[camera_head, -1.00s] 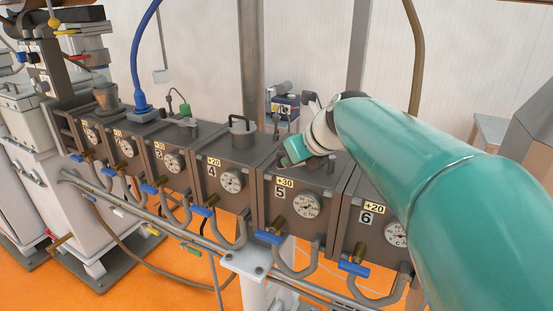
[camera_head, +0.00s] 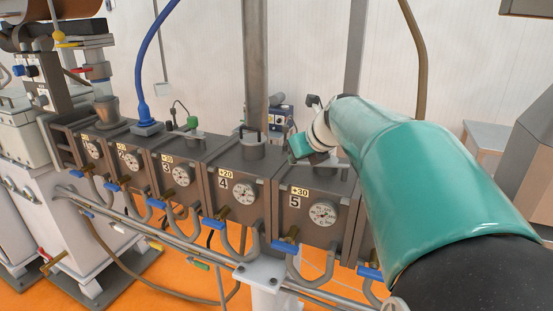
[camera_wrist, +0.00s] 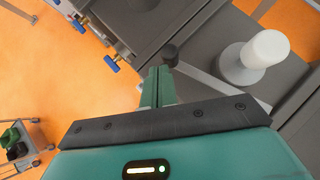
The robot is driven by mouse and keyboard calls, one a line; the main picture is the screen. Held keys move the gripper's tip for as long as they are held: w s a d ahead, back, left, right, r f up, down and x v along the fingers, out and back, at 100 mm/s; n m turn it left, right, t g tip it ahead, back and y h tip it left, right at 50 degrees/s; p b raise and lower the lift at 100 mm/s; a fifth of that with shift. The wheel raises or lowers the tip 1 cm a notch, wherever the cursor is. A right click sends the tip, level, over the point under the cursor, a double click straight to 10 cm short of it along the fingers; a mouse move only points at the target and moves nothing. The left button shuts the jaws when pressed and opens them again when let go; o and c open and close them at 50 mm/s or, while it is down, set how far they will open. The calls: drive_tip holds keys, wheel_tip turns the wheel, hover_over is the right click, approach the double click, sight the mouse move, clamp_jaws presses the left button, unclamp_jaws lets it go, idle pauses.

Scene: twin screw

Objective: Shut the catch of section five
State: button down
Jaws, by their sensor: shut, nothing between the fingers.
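Section five (camera_head: 283,208) is a dark grey metal box marked 5 and +30, with a round dial (camera_head: 323,214) on its front. My gripper (camera_head: 299,147) is over the rear left of its top. In the wrist view my green fingers (camera_wrist: 158,85) are together and empty. A dark round knob (camera_wrist: 171,52) shows right by the fingertips; I cannot tell whether they touch it. A white knob on a round base (camera_wrist: 264,50) stands to their right. I cannot make out the catch of section five or its state; my gripper and arm cover part of the top.
Section four (camera_head: 222,198) stands directly left, with a handled cap (camera_head: 251,152) on top. Blue valve handles (camera_head: 285,246) and pipes run along the front. A post (camera_head: 256,70) rises behind. My arm hides section six.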

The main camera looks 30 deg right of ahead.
drive_tip(key=shift+w+d, duration=0.6)
drive_tip(key=shift+w, duration=0.35)
drive_tip(key=shift+w+d, duration=0.55)
drive_tip(key=shift+w, duration=0.4)
